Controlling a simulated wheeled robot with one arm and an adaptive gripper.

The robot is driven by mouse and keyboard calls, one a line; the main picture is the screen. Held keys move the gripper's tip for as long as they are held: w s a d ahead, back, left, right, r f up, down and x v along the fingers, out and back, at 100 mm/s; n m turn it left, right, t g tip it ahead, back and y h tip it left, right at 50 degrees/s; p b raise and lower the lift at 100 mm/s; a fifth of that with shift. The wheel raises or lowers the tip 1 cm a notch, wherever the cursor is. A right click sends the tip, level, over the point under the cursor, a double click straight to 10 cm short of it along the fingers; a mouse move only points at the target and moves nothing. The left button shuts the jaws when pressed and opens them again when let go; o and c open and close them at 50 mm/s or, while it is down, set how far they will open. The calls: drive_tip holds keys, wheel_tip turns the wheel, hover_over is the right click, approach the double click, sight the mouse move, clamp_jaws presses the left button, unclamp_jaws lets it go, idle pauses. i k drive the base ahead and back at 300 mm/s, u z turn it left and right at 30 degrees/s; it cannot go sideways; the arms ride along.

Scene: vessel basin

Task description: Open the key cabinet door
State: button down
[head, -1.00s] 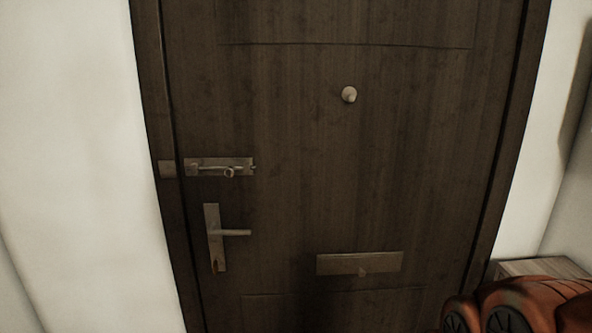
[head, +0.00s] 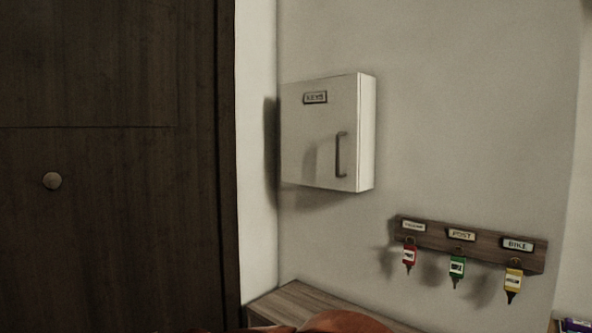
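The key cabinet (head: 366,135) is a white box on the wall, right of the dark door, with a "KEYS" label at its upper left. Its door (head: 308,150) is shut. A dark vertical bar handle (head: 342,155) sits near the door's right edge. My gripper is not in view; only an orange-brown rounded part, likely of my arm, shows at the bottom edge.
A wooden key rack (head: 470,246) with labels hangs below right of the cabinet, with red, green and yellow key tags. A wooden surface (head: 300,301) lies below the cabinet.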

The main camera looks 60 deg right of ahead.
sight(320, 117)
drive_tip(key=u, duration=0.55)
drive_tip(key=k, duration=1.25)
drive_tip(key=z, duration=1.3)
drive_tip(key=i, duration=0.5)
drive_tip(key=u, duration=0.1)
